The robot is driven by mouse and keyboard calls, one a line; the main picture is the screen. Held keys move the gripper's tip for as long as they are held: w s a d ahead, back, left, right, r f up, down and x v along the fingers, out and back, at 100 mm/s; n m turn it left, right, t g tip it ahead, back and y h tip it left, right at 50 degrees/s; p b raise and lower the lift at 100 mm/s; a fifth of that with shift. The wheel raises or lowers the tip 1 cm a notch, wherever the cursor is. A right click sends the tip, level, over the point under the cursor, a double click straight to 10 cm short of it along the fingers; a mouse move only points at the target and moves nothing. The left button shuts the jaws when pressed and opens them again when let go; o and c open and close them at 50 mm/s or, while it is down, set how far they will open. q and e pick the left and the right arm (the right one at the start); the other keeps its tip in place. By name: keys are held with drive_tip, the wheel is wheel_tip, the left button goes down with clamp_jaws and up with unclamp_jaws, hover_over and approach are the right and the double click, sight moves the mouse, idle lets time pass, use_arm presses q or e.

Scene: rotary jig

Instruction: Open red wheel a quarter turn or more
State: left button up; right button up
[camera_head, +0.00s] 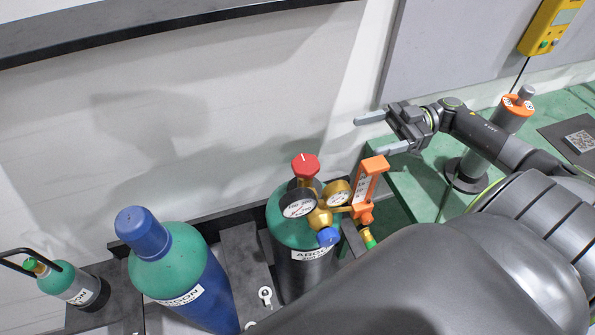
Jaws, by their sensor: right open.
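The red wheel (305,163) sits on top of a gas cylinder (287,232) with a green shoulder and dark body, and a small white mark shows on the wheel's top. A brass regulator (320,218) with two round gauges and a blue knob (328,236) is attached just below it. My right gripper (370,135) is open and empty, up and to the right of the red wheel and apart from it. Its fingers point left. The lower part of the cylinder is partly hidden by my large dark arm link. My left gripper is not in view.
An orange flowmeter (369,186) stands right of the gauges, close below my right gripper. A blue cylinder with a blue cap (143,233) stands to the left, and a small green-topped cylinder (62,280) farther left. The pale wall (200,120) is behind. A yellow device (547,27) hangs upper right.

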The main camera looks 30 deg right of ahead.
sight(297, 165)
drive_tip(key=f+p+x, duration=0.1)
drive_tip(key=x, duration=0.4)
drive_tip(key=f+p+x, duration=0.1)
drive_tip(key=x, duration=0.4)
drive_tip(key=f+p+x, duration=0.1)
drive_tip(key=x, duration=0.4)
drive_tip(key=shift+w+a+f, duration=0.15)
drive_tip(key=shift+a+f, duration=0.1)
drive_tip(key=shift+a, duration=0.1)
drive_tip(key=shift+x, duration=0.85)
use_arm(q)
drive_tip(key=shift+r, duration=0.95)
use_arm(e)
drive_tip(key=shift+f, duration=0.15)
drive_tip(key=shift+c, duration=0.4)
